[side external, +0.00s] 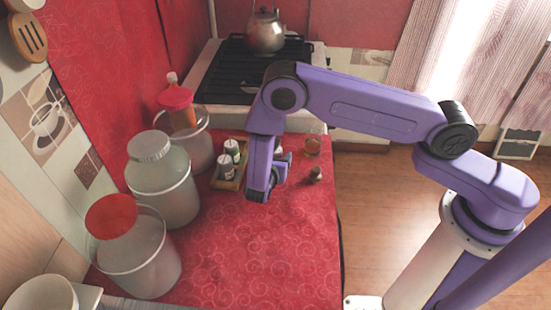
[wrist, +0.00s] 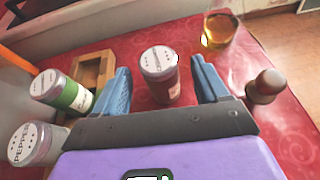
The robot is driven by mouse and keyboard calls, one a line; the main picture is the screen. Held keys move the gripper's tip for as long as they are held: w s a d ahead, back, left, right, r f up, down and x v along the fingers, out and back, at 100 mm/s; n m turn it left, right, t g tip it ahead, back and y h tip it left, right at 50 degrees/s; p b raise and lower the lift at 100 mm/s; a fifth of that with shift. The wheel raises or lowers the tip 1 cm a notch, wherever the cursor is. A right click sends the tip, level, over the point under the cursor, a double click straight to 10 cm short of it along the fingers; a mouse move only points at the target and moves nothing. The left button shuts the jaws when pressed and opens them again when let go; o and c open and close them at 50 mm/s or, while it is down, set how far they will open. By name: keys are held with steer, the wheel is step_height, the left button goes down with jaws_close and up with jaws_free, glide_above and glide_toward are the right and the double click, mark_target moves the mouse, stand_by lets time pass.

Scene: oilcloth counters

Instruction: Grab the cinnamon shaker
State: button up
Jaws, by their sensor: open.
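A shaker with a white printed lid and reddish-brown contents (wrist: 160,85), apparently the cinnamon shaker, stands upright on the red cloth in the wrist view. Its label is not readable. My gripper (wrist: 161,72) is open, with one blue finger on each side of this shaker and visible gaps to it. In the side external view my gripper (side external: 279,174) is low over the counter, and the arm mostly hides this shaker. A green-labelled shaker (wrist: 68,95) and a pepper shaker (wrist: 38,145) are to the left of my gripper.
A wooden tray (wrist: 88,70) holds the other shakers; it also shows in the side view (side external: 226,184). A glass of amber liquid (wrist: 218,32) and a small brown wooden-looking item (wrist: 264,88) stand to the right. Large canisters (side external: 163,185) line the left wall. The front cloth is clear.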

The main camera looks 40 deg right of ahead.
steer(key=shift+x, duration=1.3)
steer(key=c, duration=1.1)
steer(key=shift+r, duration=0.1)
